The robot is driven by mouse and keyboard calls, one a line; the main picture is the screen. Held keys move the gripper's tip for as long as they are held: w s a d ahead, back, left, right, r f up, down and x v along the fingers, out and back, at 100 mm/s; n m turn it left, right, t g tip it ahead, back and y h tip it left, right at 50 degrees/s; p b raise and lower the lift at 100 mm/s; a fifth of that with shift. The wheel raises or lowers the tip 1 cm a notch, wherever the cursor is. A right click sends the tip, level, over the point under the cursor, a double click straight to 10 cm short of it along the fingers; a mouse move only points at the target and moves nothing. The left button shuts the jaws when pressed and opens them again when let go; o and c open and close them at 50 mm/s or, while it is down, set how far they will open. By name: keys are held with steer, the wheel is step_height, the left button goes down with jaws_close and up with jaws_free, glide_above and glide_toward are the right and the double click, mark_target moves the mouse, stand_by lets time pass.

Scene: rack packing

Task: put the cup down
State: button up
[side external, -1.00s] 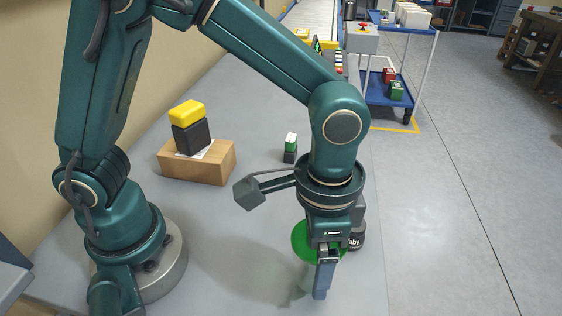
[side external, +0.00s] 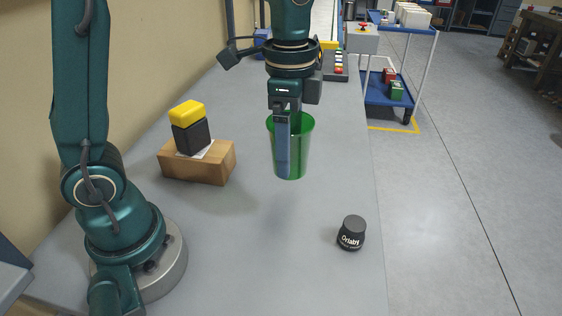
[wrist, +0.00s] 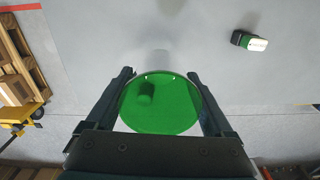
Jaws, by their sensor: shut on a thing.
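The cup (side external: 303,150) is see-through green, wider at the top, and roughly upright in the side view. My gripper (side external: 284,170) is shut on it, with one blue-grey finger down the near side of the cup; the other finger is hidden. In the wrist view the round green cup (wrist: 178,108) sits between the two dark fingers of my gripper (wrist: 159,75). The cup appears held above the grey table (side external: 250,255), but the gap under it is hard to judge.
A black jar (side external: 351,233) stands near the table's right edge. A cardboard box (side external: 195,163) at the left carries a black block (side external: 190,138) and a yellow block (side external: 187,113). A small green-white-black item (wrist: 249,41) shows in the wrist view. The front middle of the table is clear.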

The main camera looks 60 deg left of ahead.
steer(key=w+a+f+n, duration=0.1)
steer(key=w+a, duration=0.3)
steer(key=a, duration=0.7)
steer(key=w+d+f, duration=0.1)
steer(key=d+f, duration=0.1)
steer(key=d, duration=0.1)
steer(key=w+d+f, duration=0.2)
steer(key=d, duration=0.2)
steer(key=w+d+f, duration=0.1)
steer(key=d+f, duration=0.2)
steer(key=shift+w+d, duration=0.2)
steer(key=shift+w, duration=0.05)
steer(key=shift+f, duration=2)
steer(key=shift+f, duration=0.1)
steer(key=o, duration=1.1)
